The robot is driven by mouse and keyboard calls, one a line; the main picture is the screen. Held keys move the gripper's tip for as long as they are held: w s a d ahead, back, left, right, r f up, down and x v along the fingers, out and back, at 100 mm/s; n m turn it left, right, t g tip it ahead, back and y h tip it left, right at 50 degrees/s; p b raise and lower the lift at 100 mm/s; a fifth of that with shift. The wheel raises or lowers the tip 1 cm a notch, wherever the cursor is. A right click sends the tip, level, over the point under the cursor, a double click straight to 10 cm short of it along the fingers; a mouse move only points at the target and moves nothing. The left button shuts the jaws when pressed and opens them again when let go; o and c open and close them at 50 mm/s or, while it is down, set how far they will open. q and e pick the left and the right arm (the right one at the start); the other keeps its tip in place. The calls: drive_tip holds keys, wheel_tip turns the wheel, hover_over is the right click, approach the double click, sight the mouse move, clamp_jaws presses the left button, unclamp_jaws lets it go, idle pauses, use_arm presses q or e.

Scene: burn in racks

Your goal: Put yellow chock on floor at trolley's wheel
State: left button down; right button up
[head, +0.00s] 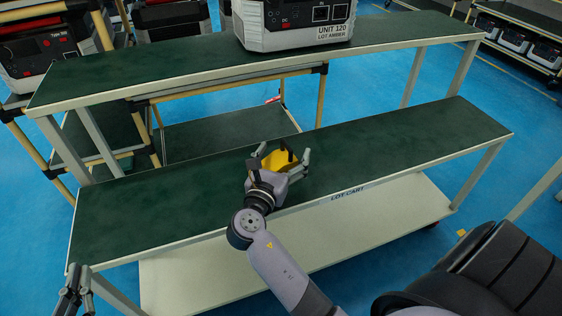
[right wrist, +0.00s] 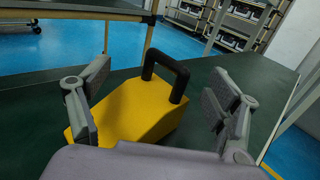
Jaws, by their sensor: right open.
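The yellow chock (head: 279,160), a wedge with a black handle, sits on the green upper shelf of the LOT CART trolley (head: 400,142). In the right wrist view the chock (right wrist: 125,108) lies between the two grey fingers, its handle standing up. My right gripper (head: 281,163) is open around it, with gaps to both fingers. A dark trolley wheel (head: 432,226) shows below the right end of the cream lower shelf. My left gripper (head: 76,290) is at the bottom left corner, partly cut off; its opening is unclear.
A higher green bench (head: 180,72) behind carries a unit labelled UNIT 120 (head: 294,24). Yellow-framed racks stand at the left. Blue floor (head: 490,195) is open right of the trolley, with a small yellow piece (head: 461,233) near a black padded object (head: 505,270).

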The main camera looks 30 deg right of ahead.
clamp_jaws()
idle(1.2)
drive_tip(key=shift+r, duration=0.1)
